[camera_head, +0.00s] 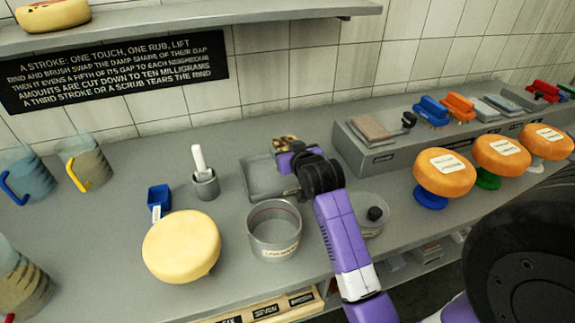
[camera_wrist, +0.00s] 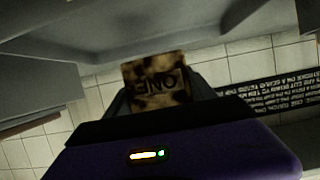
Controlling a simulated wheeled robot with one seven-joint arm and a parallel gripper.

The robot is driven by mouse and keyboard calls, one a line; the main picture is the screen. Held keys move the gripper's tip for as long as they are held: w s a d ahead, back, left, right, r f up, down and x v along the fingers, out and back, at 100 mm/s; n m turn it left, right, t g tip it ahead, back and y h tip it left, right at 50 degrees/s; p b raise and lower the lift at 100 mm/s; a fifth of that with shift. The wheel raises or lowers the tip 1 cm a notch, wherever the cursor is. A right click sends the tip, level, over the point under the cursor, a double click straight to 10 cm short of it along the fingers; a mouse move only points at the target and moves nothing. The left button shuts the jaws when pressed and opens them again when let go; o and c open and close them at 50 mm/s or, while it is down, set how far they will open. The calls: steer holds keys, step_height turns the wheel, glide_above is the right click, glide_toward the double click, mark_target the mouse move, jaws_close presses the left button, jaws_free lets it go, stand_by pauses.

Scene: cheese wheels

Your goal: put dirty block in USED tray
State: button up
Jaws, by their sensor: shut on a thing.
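A stained brown block (camera_wrist: 155,82) marked "ONE" is between the fingers of my gripper (camera_wrist: 160,95) in the wrist view. In the head view the dirty block (camera_head: 286,142) shows at the tip of my purple gripper (camera_head: 290,155). My gripper is shut on it. It is over or at the back right part of a grey shallow tray (camera_head: 252,182). I cannot tell whether the block touches the tray. The tray's label is not readable, and my arm hides its right side.
A grey pot (camera_head: 274,235) stands in front of the tray. A raised grey stand (camera_head: 390,157) with blocks and brushes is at right, near orange cheeses (camera_head: 445,173).

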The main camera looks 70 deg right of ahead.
steer(key=shift+f, duration=2.8)
steer(key=shift+f, duration=0.15)
steer(key=o, duration=1.5)
steer(key=v, duration=1.2)
steer(key=shift+r+b, duration=0.2)
steer(key=shift+b, duration=0.15)
